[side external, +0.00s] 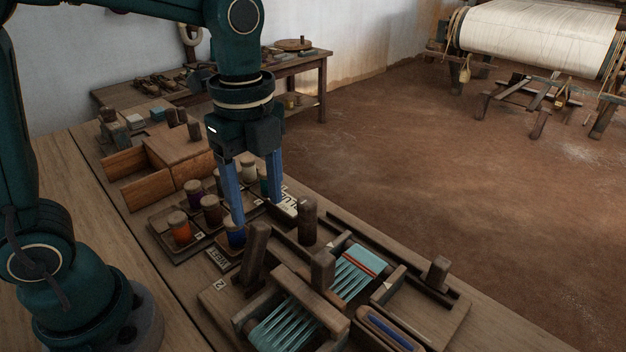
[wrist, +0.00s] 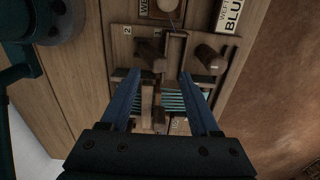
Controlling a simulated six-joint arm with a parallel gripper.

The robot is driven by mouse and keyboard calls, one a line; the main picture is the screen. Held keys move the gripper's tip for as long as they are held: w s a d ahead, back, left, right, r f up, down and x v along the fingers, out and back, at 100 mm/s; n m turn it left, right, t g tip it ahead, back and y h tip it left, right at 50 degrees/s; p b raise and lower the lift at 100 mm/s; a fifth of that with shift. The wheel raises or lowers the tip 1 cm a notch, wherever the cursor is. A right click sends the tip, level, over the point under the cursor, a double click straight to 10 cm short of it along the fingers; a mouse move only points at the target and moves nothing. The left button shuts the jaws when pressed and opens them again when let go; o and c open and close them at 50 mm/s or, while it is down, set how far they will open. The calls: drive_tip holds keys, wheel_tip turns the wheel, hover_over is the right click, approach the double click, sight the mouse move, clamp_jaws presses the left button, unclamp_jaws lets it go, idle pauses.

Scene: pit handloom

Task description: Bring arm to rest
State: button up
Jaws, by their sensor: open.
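My gripper (side external: 254,198) has two blue fingers, spread apart with nothing between them. In the side external view it points down over the bench, at the right end of the rack of thread spools and behind the small loom. In the wrist view the open gripper (wrist: 160,85) is seen above the small loom's wooden posts and teal threads (wrist: 170,103). The small loom (side external: 322,285) has wooden posts and teal warp threads with an orange-red band. The fingers hide part of the spool rack (side external: 163,243). I cannot tell whether the fingertips touch a spool.
Upright posts (side external: 307,222) stand close to the right of my gripper. A wooden box (side external: 140,190) and small blocks lie behind on the bench. A blue shuttle-like piece (side external: 390,331) lies at the front. A big loom (side external: 540,40) stands far off; the floor between is clear.

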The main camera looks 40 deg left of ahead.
drive_tip(key=shift+r, duration=0.25)
drive_tip(key=shift+s+a+r+n+t, duration=0.2)
drive_tip(key=shift+s+r+t, duration=0.1)
drive_tip(key=shift+r, duration=0.2)
drive_tip(key=shift+s+a+r+n+t, duration=0.1)
drive_tip(key=shift+s+a+r+t, duration=0.15)
drive_tip(key=shift+r, duration=0.25)
drive_tip(key=s+a+f+n+t, duration=0.1)
drive_tip(key=s+n+t, duration=0.3)
drive_tip(key=n, duration=1.3)
drive_tip(key=shift+s+a, duration=0.45)
drive_tip(key=shift+s, duration=0.65)
